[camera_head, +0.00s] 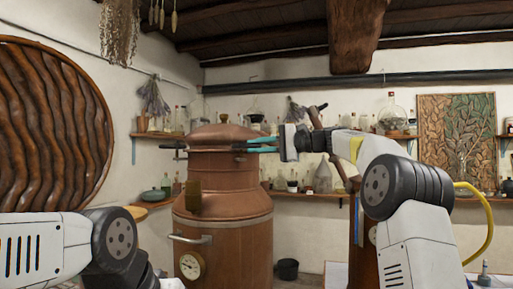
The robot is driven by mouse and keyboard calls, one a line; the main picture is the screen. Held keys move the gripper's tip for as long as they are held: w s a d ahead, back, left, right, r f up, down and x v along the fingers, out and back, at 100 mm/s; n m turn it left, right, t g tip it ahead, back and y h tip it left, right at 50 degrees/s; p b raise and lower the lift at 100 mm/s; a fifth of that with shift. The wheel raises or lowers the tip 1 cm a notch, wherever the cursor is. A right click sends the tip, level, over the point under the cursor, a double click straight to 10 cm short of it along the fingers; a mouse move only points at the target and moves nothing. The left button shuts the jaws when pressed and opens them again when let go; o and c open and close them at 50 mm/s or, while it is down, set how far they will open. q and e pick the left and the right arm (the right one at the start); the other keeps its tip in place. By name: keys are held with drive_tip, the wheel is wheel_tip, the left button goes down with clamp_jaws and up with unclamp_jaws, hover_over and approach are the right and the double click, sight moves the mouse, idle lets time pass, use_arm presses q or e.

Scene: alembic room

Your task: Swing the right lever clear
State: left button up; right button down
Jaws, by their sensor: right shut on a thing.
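A copper alembic (222,220) stands in the middle, with a domed copper lid (222,133) on top. My right gripper (258,146), with teal fingers, reaches in from the right at the height of the lid's lower edge. Its fingers are shut on the right lever, at the right side of the vessel's neck. The fingers hide most of that lever. A dark lever (173,147) sticks out at the left side of the neck. My left arm shows at the lower left, but its gripper fingers are not in view.
A dial gauge (191,266) and a metal handle bar (190,239) are on the vessel's front. A black bucket (288,269) stands on the floor to the right. Wall shelves with bottles (323,178) lie behind. A wooden post stands behind my right arm.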

drive_tip(key=shift+w+a+r+n+g, duration=0.1)
drive_tip(key=shift+w+n+g, duration=0.1)
drive_tip(key=shift+n+g, duration=0.45)
drive_tip(key=shift+g, duration=0.25)
drive_tip(key=c, duration=1.4)
unclamp_jaws()
drive_tip(key=s+d, duration=0.1)
drive_tip(key=d, duration=0.6)
drive_tip(key=shift+d+r, duration=0.15)
drive_tip(key=shift+d, duration=0.25)
